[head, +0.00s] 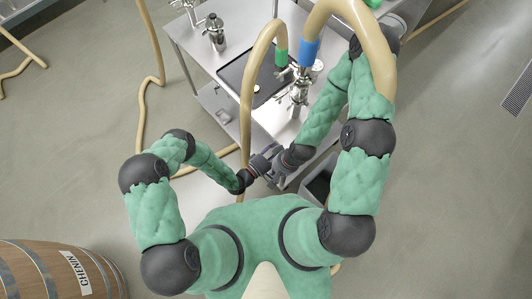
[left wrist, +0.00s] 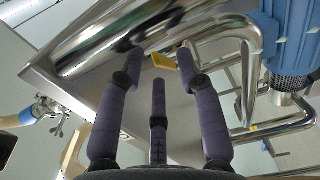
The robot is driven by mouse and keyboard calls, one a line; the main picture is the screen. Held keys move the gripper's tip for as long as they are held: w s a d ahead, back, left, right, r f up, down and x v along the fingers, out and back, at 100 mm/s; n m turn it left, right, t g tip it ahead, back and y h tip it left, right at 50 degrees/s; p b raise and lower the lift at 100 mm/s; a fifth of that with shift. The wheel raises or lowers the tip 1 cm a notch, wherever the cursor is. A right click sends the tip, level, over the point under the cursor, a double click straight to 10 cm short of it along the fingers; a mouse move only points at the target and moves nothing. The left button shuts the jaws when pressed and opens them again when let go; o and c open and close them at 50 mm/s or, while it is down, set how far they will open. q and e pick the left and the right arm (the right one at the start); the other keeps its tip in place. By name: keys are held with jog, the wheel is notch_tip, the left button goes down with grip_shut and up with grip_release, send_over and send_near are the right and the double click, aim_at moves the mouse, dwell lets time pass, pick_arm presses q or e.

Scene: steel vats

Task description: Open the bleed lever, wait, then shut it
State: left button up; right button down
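In the left wrist view, a small yellow tab (left wrist: 163,62), perhaps the bleed lever, shows beyond the spread fingertips of my left gripper (left wrist: 158,65). It sits by shiny steel pipework (left wrist: 215,32), apart from the fingers as far as I can tell. The three purple fingers are open with nothing between them. In the head view my left gripper (head: 256,167) is small and close to my right gripper (head: 272,158), low in front of the steel table. The right fingers are too small and overlapped to read. I cannot make out the lever in the head view.
A steel table (head: 205,45) carries a black tray (head: 232,73) and upright steel fittings (head: 298,92). Thick beige hoses (head: 247,110) arch close to my arms. A blue motor (left wrist: 290,38) stands right in the wrist view.

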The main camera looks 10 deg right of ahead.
pick_arm(q)
jog(key=v, duration=0.9)
jog(key=shift+s+a, duration=0.1)
jog(key=shift+a, duration=0.05)
